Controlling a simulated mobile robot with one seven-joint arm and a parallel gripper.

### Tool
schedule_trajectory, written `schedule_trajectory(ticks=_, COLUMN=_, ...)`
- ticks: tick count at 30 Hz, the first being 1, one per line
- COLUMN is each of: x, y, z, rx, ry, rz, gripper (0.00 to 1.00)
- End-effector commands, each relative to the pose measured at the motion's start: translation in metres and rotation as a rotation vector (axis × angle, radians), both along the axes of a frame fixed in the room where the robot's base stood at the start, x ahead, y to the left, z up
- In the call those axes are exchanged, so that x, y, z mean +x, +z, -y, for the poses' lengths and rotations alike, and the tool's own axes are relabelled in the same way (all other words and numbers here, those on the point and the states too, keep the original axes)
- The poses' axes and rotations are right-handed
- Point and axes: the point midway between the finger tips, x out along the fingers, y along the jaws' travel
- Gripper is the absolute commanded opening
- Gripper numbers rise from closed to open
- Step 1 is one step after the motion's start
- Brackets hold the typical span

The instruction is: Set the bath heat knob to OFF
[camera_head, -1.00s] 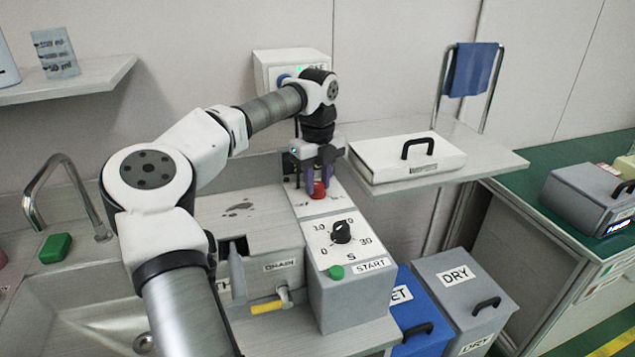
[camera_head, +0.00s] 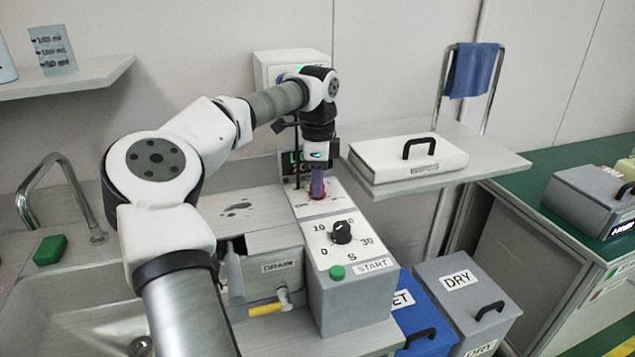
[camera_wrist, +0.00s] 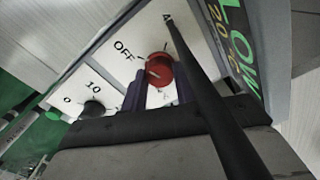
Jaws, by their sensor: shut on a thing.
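The bath heat knob is the red knob (camera_wrist: 160,68) on a white panel with a printed OFF label (camera_wrist: 123,48). In the head view its red edge (camera_head: 319,196) shows low around my gripper (camera_head: 318,184). My gripper points down and is shut on the knob; its purple fingers (camera_wrist: 148,91) reach it in the wrist view. A pale mark shows on the knob's side towards the lower left, but I cannot tell exactly which setting it points to. My fingers hide part of the dial and its labels.
A box with a black timer knob (camera_head: 342,232) and green START button (camera_head: 337,272) stands in front. A display with green letters (camera_head: 294,162) is behind the heat knob. A thin black bar (camera_wrist: 205,92) crosses the wrist view. A white lidded case (camera_head: 400,165) lies to the right.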

Motion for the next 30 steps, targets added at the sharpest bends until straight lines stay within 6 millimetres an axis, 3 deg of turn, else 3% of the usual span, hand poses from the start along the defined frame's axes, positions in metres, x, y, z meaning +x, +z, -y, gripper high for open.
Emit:
schedule_trajectory(ticks=12, x=0.0003, y=0.0003, z=0.0006, rx=0.000, ry=0.182, rz=0.001, gripper=0.07)
schedule_trajectory(ticks=28, x=0.0003, y=0.0007, z=0.0007, rx=-0.001, ry=0.207, rz=0.001, gripper=0.07)
schedule_trajectory(ticks=29, x=0.0003, y=0.0007, z=0.0007, rx=-0.001, ry=0.207, rz=0.001, gripper=0.31)
schedule_trajectory(ticks=30, x=0.0003, y=0.0007, z=0.0007, rx=-0.001, ry=0.207, rz=0.001, gripper=0.36)
